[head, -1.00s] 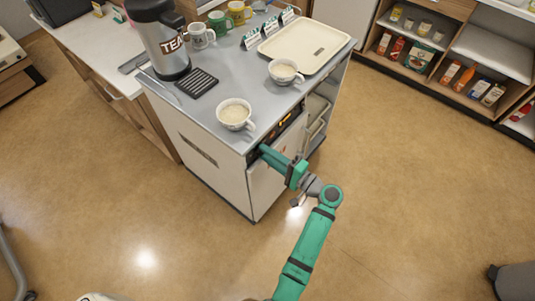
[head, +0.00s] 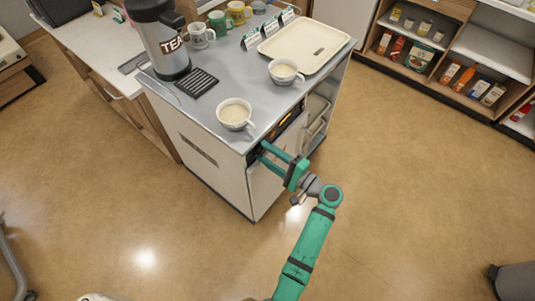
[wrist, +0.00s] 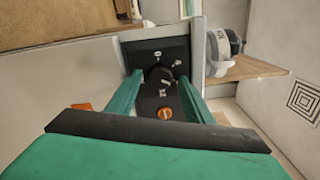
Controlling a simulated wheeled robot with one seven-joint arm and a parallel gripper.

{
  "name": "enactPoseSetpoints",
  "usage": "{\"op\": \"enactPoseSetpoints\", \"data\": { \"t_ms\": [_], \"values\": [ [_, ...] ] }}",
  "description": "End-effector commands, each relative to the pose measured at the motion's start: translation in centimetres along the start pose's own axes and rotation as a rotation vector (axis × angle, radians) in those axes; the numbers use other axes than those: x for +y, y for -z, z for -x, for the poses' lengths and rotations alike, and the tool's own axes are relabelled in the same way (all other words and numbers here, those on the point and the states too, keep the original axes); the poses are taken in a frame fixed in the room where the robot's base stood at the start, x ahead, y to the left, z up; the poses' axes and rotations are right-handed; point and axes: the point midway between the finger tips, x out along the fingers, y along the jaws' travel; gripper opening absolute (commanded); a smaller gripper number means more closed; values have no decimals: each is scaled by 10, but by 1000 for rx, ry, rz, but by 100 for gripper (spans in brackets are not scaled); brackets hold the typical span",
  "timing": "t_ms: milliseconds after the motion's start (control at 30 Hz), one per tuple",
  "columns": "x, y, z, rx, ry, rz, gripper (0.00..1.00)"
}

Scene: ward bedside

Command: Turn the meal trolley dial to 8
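The meal trolley (head: 212,162) stands in the middle of the head view, with a dark control strip (head: 290,130) along the top of its front. In the wrist view, the dial (wrist: 159,77) is a round black knob on a black panel (wrist: 143,51) with white marks. A 0 shows above the knob and what looks like 12 below it; its setting is too small to read. My gripper (head: 263,152) is at the panel. In the wrist view its green fingers (wrist: 160,82) are apart, one on each side of the dial; contact cannot be told.
On the trolley top are a cup (head: 236,114) near the front corner, a second cup (head: 285,72), a cream tray (head: 306,45) and a tea urn (head: 162,42). An orange round part (wrist: 165,114) sits below the dial. Floor around the trolley is clear.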

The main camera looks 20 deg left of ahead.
Motion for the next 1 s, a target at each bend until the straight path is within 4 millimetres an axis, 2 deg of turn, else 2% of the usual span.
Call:
{"op": "enactPoseSetpoints", "data": {
  "t_ms": [267, 433, 800, 1000],
  "values": [
    [0, 0, 0, -1, 0, 1, 48],
    [0, 0, 11, 1, 1, 1, 48],
    [0, 1, 77, 2, 1, 0, 48],
    [0, 1, 102, 1, 0, 0, 48]
  ]
}}
